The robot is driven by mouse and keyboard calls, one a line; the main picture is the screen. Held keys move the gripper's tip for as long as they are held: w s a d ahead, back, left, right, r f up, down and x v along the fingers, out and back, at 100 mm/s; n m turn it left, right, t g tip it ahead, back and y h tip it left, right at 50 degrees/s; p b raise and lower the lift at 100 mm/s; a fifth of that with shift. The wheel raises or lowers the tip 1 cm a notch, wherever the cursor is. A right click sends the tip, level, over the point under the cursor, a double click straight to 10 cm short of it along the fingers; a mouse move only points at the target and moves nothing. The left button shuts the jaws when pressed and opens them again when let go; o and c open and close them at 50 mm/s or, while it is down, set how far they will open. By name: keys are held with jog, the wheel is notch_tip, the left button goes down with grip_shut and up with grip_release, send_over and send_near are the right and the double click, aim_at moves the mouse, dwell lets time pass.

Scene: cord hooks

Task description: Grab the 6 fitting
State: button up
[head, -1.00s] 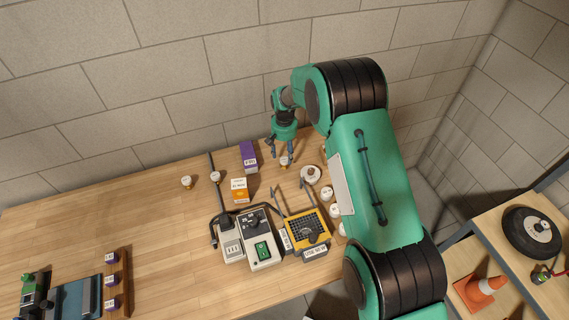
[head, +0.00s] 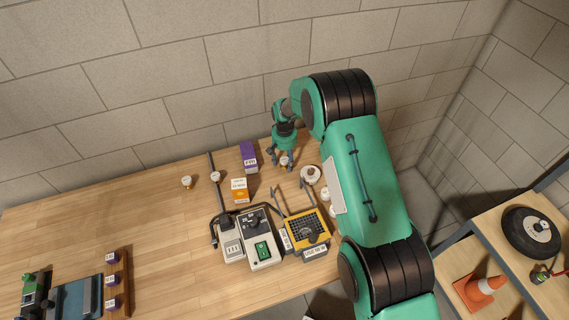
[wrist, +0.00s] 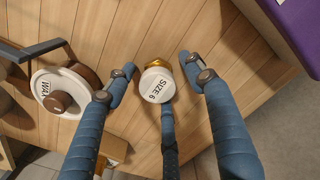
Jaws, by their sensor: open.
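The size 6 fitting (wrist: 157,86) has a white cap labelled "SIZE 6" and a brass-coloured body. In the head view the fitting (head: 285,161) is small and partly hidden at my fingertips, near the back of the bench. My gripper (wrist: 158,72) is open around the fitting, and its fingers do not appear to touch it. In the head view my gripper (head: 282,165) points down over the bench.
A round white-topped item (wrist: 62,95) stands left of the fitting in the wrist view. A purple box (head: 248,156), an orange-white box (head: 239,190) and two other fittings (head: 187,182) (head: 215,176) stand left.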

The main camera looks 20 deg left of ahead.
aim_at(284, 158)
jog(key=c, duration=1.3)
jog(key=shift+r, duration=0.15)
jog(key=shift+r, duration=4.9)
